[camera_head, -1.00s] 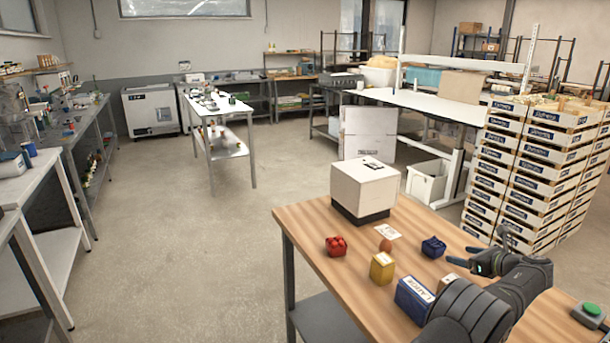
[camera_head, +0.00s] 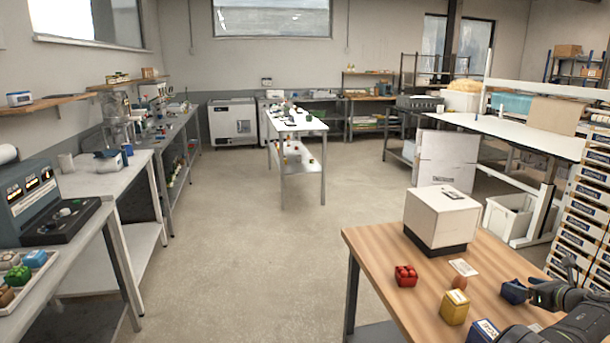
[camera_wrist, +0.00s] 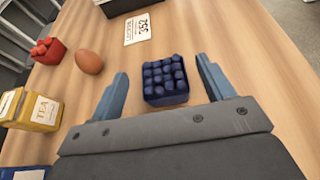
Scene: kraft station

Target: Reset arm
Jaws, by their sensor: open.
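My gripper (camera_head: 555,282) is over the right part of the wooden table (camera_head: 385,263), at the right edge of the head view. In the wrist view its two fingers (camera_wrist: 162,85) are apart, with nothing held between them. A dark blue basket of blueberries (camera_wrist: 165,82) stands on the table in line with the gap between the fingers. The same basket shows beside the gripper in the head view (camera_head: 514,292). I cannot tell how high the fingers are above the table.
On the table are a red basket (camera_head: 406,276), a brown egg (camera_head: 459,283), a yellow tea box (camera_head: 454,307), a blue box (camera_head: 482,331), a card (camera_head: 464,267) and a white cube-shaped device (camera_head: 442,217). Stacked crates (camera_head: 580,235) stand behind. The floor to the left is clear.

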